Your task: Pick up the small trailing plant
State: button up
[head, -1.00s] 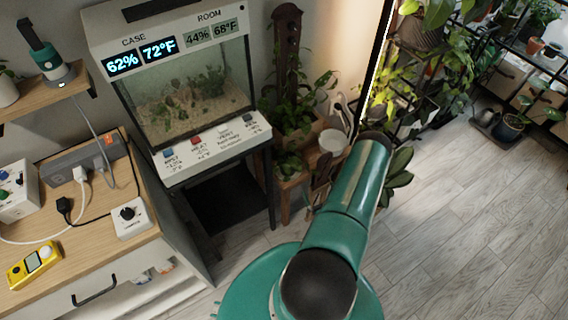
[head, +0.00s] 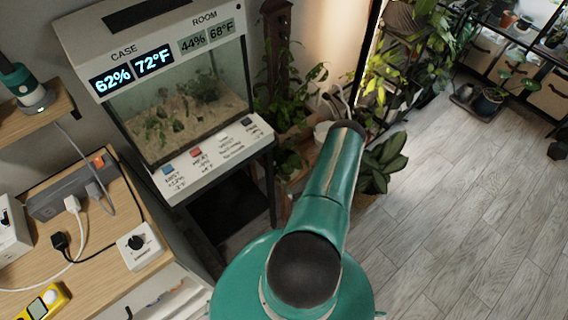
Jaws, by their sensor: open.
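A small green plant (head: 289,160) sits low beside the glass case's stand, left of my arm. I cannot tell for sure whether it is the small trailing plant. Above it, a taller leafy plant (head: 284,97) grows by a dark brown post. A broad-leaved plant (head: 383,160) stands on the floor just right of my arm. My green arm reaches forward from the bottom middle and covers part of this corner. My gripper is not visible.
A lit glass case (head: 190,110) on a dark stand is at left. A wooden cabinet (head: 105,235) with plugs and a yellow meter (head: 46,302) is at lower left. Plant shelves (head: 420,50) stand at the back. The wood-plank floor (head: 460,220) at right is clear.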

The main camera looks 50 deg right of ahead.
aim_at(292, 168)
jog(key=x, duration=0.5)
jog(key=shift+w+d, duration=0.1)
jog(key=shift+d, duration=0.1)
jog(key=x, duration=0.5)
jog(key=shift+w, duration=0.4)
jog(key=c, duration=1)
jog(key=shift+r, duration=0.1)
notch_tip(292, 168, up, 10)
jog(key=shift+f, duration=0.1)
jog(key=shift+s, duration=0.15)
